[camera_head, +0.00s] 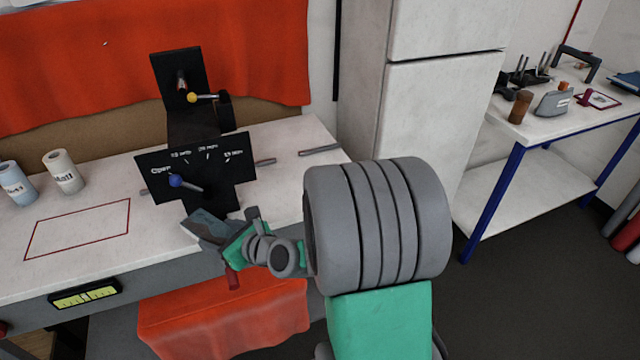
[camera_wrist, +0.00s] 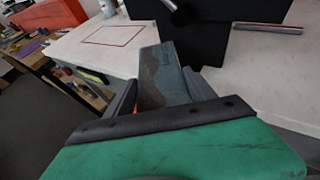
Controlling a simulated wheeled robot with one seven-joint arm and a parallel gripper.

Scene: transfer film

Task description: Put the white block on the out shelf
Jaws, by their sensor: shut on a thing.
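My gripper (camera_head: 226,238) is at the front edge of the white bench (camera_head: 100,170), just in front of a black panel. It is shut on a flat grey-blue block (camera_head: 204,225) with darker brown patches. In the wrist view the block (camera_wrist: 165,75) sticks out between the two dark fingers (camera_wrist: 160,92) toward the bench. Its held end is hidden. I see no plainly white block, so I cannot tell whether this is the one named. No shelf marked out is readable.
The black panel (camera_head: 195,165) with a blue-knobbed lever stands close to the gripper. An orange cloth (camera_head: 225,318) lies below. A blue-legged table (camera_head: 600,118) with a lower shelf (camera_head: 515,190) is right.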

